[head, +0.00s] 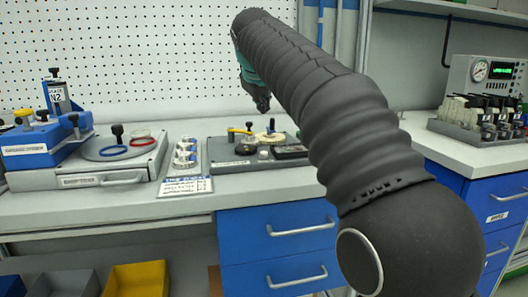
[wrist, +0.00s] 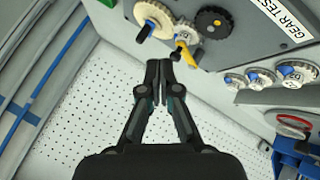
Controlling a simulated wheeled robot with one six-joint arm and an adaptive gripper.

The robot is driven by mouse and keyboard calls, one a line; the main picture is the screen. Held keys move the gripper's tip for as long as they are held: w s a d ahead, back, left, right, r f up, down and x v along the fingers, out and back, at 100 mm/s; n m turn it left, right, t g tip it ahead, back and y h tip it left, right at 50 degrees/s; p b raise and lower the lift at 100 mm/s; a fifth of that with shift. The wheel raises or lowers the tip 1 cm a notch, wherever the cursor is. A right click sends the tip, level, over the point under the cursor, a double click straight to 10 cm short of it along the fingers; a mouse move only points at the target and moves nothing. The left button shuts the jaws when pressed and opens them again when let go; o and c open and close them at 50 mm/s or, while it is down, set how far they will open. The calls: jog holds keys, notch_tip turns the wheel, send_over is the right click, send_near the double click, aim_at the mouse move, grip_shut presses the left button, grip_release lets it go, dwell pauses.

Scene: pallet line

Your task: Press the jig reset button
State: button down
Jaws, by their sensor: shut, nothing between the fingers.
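The gear test jig (head: 228,165) is a dark grey plate on the bench. It carries a cream gear (head: 270,138), a black gear, a yellow-handled part (head: 240,131) and a black box (head: 290,151). In the wrist view the jig (wrist: 258,50) is at the top, with its cream gear (wrist: 152,19), black gear (wrist: 213,22) and yellow handle (wrist: 186,53). I cannot clearly pick out a reset button in either view. My gripper (head: 263,106) is above the back of the jig, pointing down and apart from it. Its fingertips (wrist: 158,64) are together and empty.
Further left are a grey fixture (head: 118,160) and a blue fixture (head: 35,143). A gauge unit (head: 485,75) is on the right bench. The pegboard wall (head: 150,60) is behind.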

jog(key=b, duration=0.2)
send_over(263, 153)
notch_tip(263, 153, down, 7)
jog(key=shift+f, duration=0.15)
jog(key=shift+f+b, duration=0.45)
jog(key=shift+f, duration=0.3)
dwell(1.2)
jog(key=shift+f, duration=0.45)
jog(key=shift+f+b, duration=0.55)
jog(key=shift+b, duration=0.05)
dwell(0.7)
jog(key=shift+r, duration=0.1)
jog(key=shift+r+p, duration=0.9)
jog(key=shift+p, duration=0.1)
